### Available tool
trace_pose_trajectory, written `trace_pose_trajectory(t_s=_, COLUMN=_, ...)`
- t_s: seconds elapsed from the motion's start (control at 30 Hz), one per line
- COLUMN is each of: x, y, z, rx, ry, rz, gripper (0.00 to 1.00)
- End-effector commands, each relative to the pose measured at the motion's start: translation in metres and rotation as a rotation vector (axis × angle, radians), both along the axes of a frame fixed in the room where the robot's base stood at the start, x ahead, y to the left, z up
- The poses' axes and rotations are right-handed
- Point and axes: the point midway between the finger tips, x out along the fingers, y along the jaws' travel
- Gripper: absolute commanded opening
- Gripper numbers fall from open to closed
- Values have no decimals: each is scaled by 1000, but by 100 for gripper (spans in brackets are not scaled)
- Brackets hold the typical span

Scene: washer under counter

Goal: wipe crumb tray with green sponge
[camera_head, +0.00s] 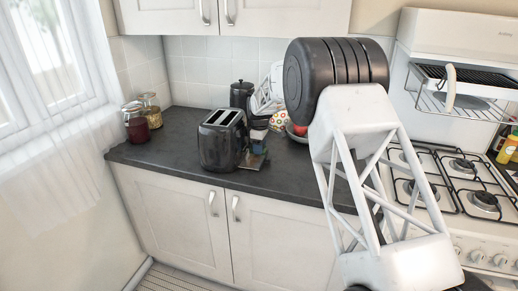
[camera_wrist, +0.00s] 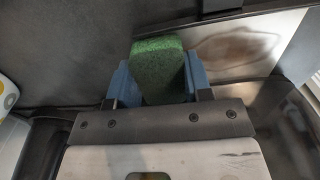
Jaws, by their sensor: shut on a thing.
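The green sponge (camera_wrist: 158,62) stands between the blue fingertips of my gripper (camera_wrist: 158,85) in the wrist view, and the gripper is shut on it. The crumb tray (camera_wrist: 214,66) is a metal plate with a brown smear, just right of the sponge. I cannot tell whether the sponge touches it. In the head view the crumb tray (camera_head: 252,161) shows small at the right side of the black toaster (camera_head: 222,140). The sponge is not clear in the head view.
The toaster stands on the dark counter (camera_head: 180,168). A black canister (camera_head: 241,95), a patterned mug (camera_head: 281,118) and a bowl stand behind. Two jars (camera_head: 136,122) are at the left, near the window. A gas hob (camera_head: 470,185) is at the right. The counter left of the toaster is clear.

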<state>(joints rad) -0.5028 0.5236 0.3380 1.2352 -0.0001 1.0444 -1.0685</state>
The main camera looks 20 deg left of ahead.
Motion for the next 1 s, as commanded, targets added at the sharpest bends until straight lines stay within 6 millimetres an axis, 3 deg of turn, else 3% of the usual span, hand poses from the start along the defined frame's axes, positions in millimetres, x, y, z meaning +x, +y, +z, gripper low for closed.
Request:
trace_pose_trajectory(t_s=0.67, x=-2, y=0, z=0, rx=-1, ry=2, rz=0, gripper=21)
trace_pose_trajectory(t_s=1.0, x=-20, y=0, z=1, rx=0, ry=0, rz=1, gripper=21)
